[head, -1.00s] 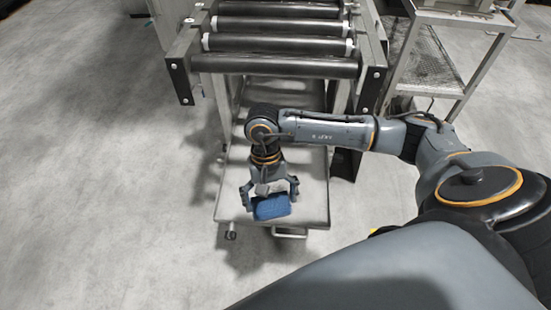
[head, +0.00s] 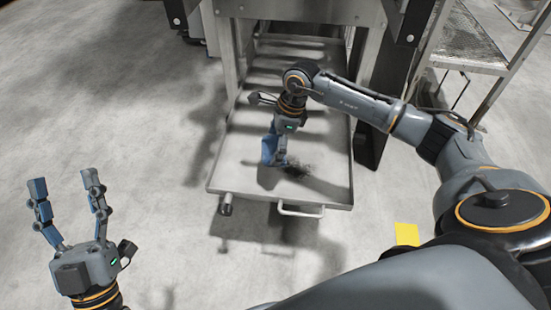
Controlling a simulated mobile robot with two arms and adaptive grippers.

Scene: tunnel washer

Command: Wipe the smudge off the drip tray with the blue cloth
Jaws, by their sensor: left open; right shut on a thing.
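The drip tray (head: 235,178) is a flat grey metal tray with a raised rim and a front handle, under the conveyor end. A dark smudge (head: 299,170) shows on its floor, right of the middle. My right gripper (head: 274,158) points down over the tray and is shut on the blue cloth (head: 267,151). The cloth is seen edge-on, just left of the smudge; whether it touches the tray I cannot tell. My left gripper (head: 68,212) is at the lower left, open and empty, fingers up, over the floor and well away from the tray.
The machine's frame legs stand left and right of the tray, with a dark post (head: 379,140) at its right. A metal shelf rack (head: 468,40) stands at the upper right. A yellow patch (head: 406,234) lies on the floor. The floor left of the tray is clear.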

